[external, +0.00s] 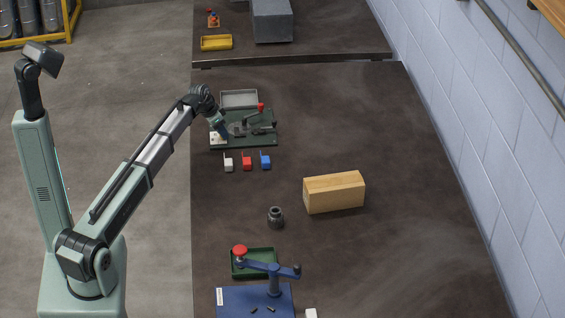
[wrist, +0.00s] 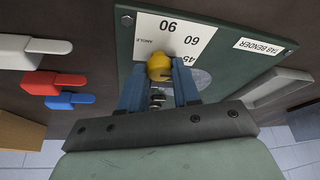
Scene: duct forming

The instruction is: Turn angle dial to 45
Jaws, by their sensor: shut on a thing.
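The tab bender's green board (external: 268,141) lies on the table in the external view. In the wrist view the board (wrist: 230,65) carries a white scale plate (wrist: 150,25) marked ANGLE with 90, 60 and 45. The yellow dial knob (wrist: 159,66) sits at the plate's lower edge, near the 45. A dark mark shows on the knob's right side; I cannot read its exact angle. My gripper (wrist: 158,80) is shut on the knob, with blue fingers on both sides. In the external view my gripper (external: 225,134) is over the board's left end.
White (external: 228,162), red (external: 247,161) and blue (external: 265,160) pieces lie in front of the board. A grey tray (external: 239,98) is behind it. A red-knobbed lever (external: 259,110) rises on the board's right. A wooden block (external: 335,192) and dark cylinder (external: 275,217) stand farther forward.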

